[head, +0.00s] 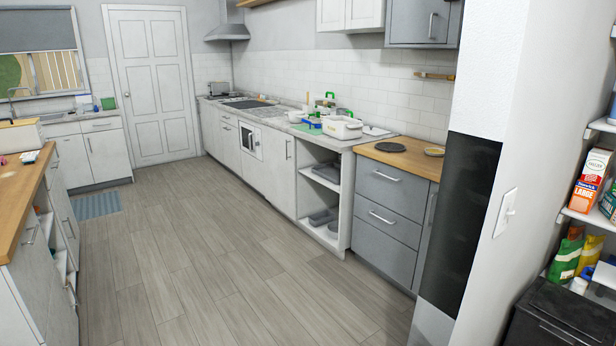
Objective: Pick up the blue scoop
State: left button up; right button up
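I cannot make out a blue scoop with certainty. A cluster of small items with green and blue parts (312,124) lies on the far right-hand counter, too small to tell apart. A white container (342,128) stands beside them. Neither of my grippers is in view.
A wooden island counter (22,188) stands at the left. Grey drawers under a wooden top (386,190) are at the right. A white wall (490,190) with shelves of pet supplies (590,180) and a black bin (570,318) limit the right. The wooden floor (210,240) between is clear.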

aim_at(317, 126)
jog(key=i, duration=2.65)
